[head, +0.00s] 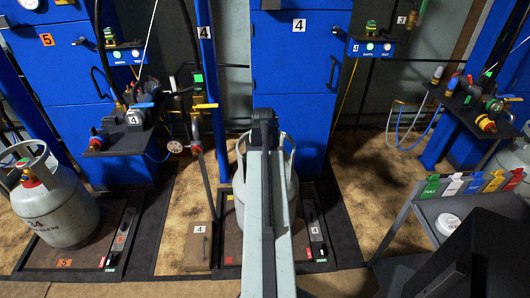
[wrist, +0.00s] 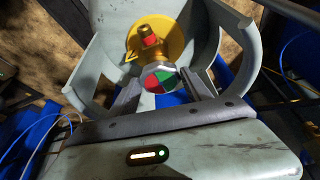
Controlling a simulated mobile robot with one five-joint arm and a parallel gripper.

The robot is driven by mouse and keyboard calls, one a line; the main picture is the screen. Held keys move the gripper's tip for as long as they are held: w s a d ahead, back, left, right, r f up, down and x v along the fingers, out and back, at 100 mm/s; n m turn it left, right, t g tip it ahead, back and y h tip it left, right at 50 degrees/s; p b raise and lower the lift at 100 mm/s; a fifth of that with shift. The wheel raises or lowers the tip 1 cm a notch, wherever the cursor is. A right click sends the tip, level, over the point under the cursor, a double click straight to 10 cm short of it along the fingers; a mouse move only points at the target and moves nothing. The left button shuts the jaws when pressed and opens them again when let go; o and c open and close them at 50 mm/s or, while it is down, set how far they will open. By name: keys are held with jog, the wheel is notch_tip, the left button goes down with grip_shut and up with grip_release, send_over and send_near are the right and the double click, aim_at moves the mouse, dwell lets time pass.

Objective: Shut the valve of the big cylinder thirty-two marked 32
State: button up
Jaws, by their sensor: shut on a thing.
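A big grey cylinder (head: 292,183) stands on scale 4 in the head view, mostly hidden behind my arm; its number does not show. In the wrist view its grey collar (wrist: 87,62) curves around the valve. The valve knob (wrist: 160,77) has a round face with red, green and dark sectors. A yellow disc with a red-tipped brass fitting (wrist: 150,40) sits beyond it. My gripper (wrist: 160,84) has one finger on each side of the knob and is shut on it. In the head view my arm hides the knob and fingers.
Blue cabinets (head: 290,100) rise behind. A black valve bench (head: 125,130) is left of centre. A grey rack with coloured tags (head: 455,205) stands at right. Hoses and a lance hang near post 4.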

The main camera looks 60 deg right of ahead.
jog(key=m+g, duration=0.1)
jog(key=m, duration=0.3)
jog(key=shift+w+m+g+h, duration=0.15)
jog(key=shift+m+g+h, duration=0.15)
jog(key=shift+g, duration=0.1)
jog(key=m+g, duration=0.1)
jog(key=m, duration=0.3)
jog(key=shift+w+d+m+g, duration=0.1)
jog(key=shift+w+m+g, duration=0.1)
jog(key=shift+m+g, duration=0.15)
jog(key=m+g, duration=0.1)
jog(key=m, duration=0.1)
jog(key=m+g+y, duration=0.1)
jog(key=m, duration=0.2)
jog(key=shift+w+d, duration=0.15)
jog(key=shift+w, duration=0.05)
jog(key=shift+m+g+y, duration=0.25)
jog(key=shift+m+y, duration=0.55)
jog(key=shift+m, duration=1.05)
jog(key=o, duration=1.4)
jog(key=shift+c, duration=0.2)
